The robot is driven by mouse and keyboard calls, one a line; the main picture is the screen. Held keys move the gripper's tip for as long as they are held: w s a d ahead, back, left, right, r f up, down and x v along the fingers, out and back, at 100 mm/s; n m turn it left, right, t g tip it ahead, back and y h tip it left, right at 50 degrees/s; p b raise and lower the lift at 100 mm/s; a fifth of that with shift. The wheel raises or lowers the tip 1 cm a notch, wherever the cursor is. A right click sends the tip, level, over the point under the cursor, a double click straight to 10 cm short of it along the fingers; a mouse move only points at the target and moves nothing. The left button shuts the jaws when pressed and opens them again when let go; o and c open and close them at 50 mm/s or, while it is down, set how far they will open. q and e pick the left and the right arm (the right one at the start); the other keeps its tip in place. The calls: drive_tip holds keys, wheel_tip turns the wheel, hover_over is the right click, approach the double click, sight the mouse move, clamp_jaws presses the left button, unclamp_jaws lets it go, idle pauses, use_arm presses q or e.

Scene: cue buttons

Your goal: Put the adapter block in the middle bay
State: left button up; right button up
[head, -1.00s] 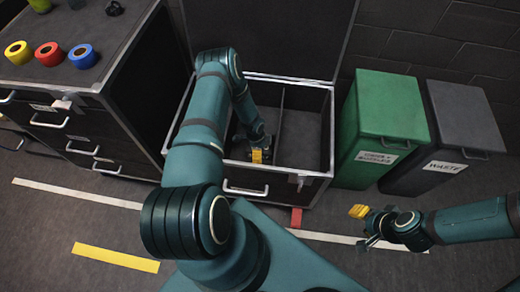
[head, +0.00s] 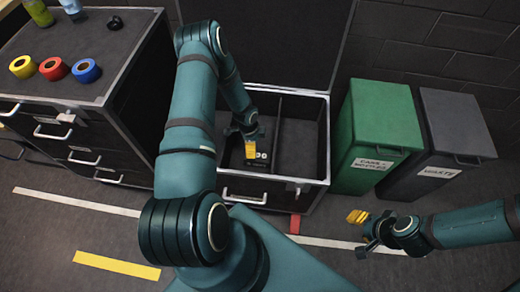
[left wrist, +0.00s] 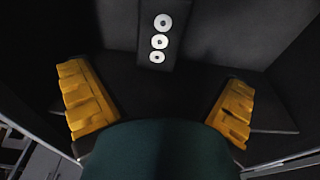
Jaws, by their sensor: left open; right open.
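The adapter block (left wrist: 158,40) is dark with a column of white round marks. It lies in the open black case (head: 232,189), and its marks also show in the head view (head: 261,156). My left gripper (head: 238,143) reaches into the case above the block, its yellow fingers open. In the left wrist view the block stands beyond the spread fingers (left wrist: 158,95), apart from both. A divider (head: 279,120) lies right of the block, with an empty bay beyond it. My arm hides the case's left part, so I cannot tell which bay holds the block. My right gripper (head: 361,228) is open and empty.
Green (head: 372,140) and grey (head: 450,140) bins stand right of the case. A black cabinet (head: 125,125) at left carries yellow, red and blue rolls (head: 85,70).

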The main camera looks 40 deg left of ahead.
use_arm(q)
drive_tip(key=s+d+r+n+h, duration=0.1)
drive_tip(key=d+r+n, duration=0.25)
drive_tip(key=d, duration=0.55)
drive_tip(key=s+d+r+n+h, duration=0.1)
drive_tip(key=d+r+n, duration=0.2)
drive_tip(key=d+r, duration=0.35)
drive_tip(key=s+d+r+n, duration=0.5)
drive_tip(key=s+d+n, duration=0.2)
drive_tip(key=d, duration=0.4)
drive_tip(key=shift+s+r+t, duration=0.3)
drive_tip(key=shift+s+t, duration=0.1)
drive_tip(key=shift+s, duration=0.45)
